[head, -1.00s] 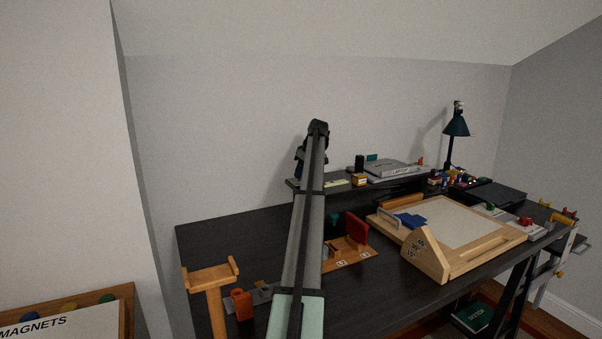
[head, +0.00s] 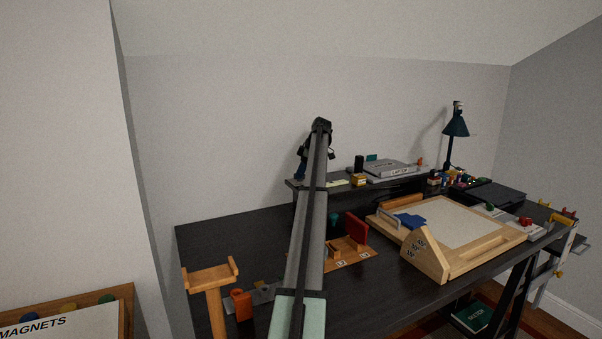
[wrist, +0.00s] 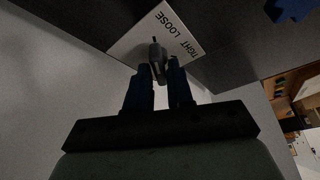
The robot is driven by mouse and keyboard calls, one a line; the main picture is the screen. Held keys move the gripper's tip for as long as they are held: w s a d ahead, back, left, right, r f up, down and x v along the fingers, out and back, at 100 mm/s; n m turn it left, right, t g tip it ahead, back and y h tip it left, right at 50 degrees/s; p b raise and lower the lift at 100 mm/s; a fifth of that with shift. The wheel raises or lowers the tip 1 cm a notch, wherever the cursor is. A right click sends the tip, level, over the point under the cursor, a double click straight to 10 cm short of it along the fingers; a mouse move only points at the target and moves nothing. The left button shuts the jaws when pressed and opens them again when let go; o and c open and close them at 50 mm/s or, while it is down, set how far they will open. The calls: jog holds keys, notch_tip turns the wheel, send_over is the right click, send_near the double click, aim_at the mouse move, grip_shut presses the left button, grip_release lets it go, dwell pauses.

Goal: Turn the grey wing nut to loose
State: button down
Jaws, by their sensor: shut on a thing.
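The grey wing nut (wrist: 157,58) shows in the wrist view between my gripper's two dark blue fingers. It sits at the edge of a white plate (wrist: 185,30) marked "LOOSE" and "TIGHT". My gripper (wrist: 158,75) is shut on the wing nut. A thin dark mark (wrist: 153,39) extends from the nut over the plate, between the two words. In the head view my gripper's end (head: 302,168) is partly hidden behind my arm near the back wall, and the wing nut and plate cannot be made out there.
A dark desk (head: 215,240) carries a wooden drawing board (head: 470,232), a red block piece (head: 356,228) and an orange holder (head: 241,304). A blue lamp (head: 456,125) stands at the right.

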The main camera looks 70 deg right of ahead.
dwell(0.4)
jog(key=c, duration=1.2)
grip_release()
jog(key=shift+o, duration=0.2)
jog(key=v, duration=1.3)
jog(key=shift+r, duration=0.35)
jog(key=shift+s, duration=0.1)
